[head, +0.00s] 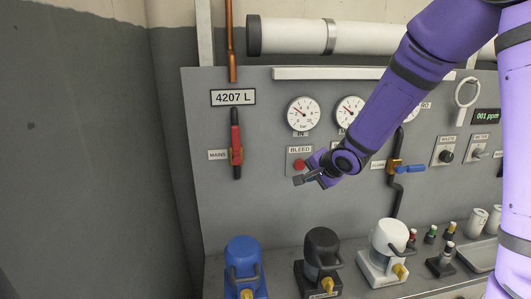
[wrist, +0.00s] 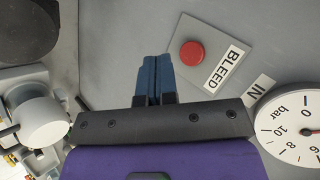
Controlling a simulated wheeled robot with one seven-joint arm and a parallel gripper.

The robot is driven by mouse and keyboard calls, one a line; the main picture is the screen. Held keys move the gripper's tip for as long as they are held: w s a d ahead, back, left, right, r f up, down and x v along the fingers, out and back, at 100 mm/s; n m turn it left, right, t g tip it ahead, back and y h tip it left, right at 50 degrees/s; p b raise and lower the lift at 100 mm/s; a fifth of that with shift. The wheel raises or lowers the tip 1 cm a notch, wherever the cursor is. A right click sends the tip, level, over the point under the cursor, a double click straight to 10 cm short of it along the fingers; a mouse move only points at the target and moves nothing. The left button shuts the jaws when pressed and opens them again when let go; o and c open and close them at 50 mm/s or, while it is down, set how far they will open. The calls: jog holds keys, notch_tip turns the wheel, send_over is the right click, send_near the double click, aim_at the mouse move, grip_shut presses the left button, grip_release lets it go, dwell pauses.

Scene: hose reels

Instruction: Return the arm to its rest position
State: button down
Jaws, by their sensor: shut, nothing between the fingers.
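My purple arm reaches in from the upper right of the head view, across the grey panel. My gripper (head: 306,178) is at its lower end, in front of the panel just below the red BLEED button (head: 299,164). In the wrist view my gripper's blue fingers (wrist: 155,75) are together with nothing between them. The red button (wrist: 191,53) shows to the right of the fingertips there, apart from them, with its BLEED label beside it. Part of the panel behind my arm is hidden.
The grey panel (head: 260,215) carries dial gauges (head: 303,113), a red lever (head: 236,145) and a blue-handled valve (head: 408,168). Below stand a blue reel (head: 243,262), a black one (head: 322,250) and a white one (head: 389,240). A grey wall is at left.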

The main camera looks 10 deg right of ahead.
jog(key=s+d+r+n+h, duration=0.2)
jog(key=s+d+r, duration=0.1)
jog(key=s+r, duration=0.35)
jog(key=s+d+r+n+h, duration=0.2)
jog(key=s+d+r, duration=0.2)
jog(key=s+r, duration=0.25)
jog(key=s+r+n+g, duration=0.2)
jog(key=s+n, duration=0.1)
jog(key=s, duration=0.8)
jog(key=s+r+n+g, duration=0.1)
jog(key=s+n, duration=0.2)
jog(key=s, duration=0.7)
jog(key=shift+s+a+r+n+g+y, duration=0.3)
jog(key=shift+s+r+g+y, duration=0.1)
jog(key=shift+d, duration=0.15)
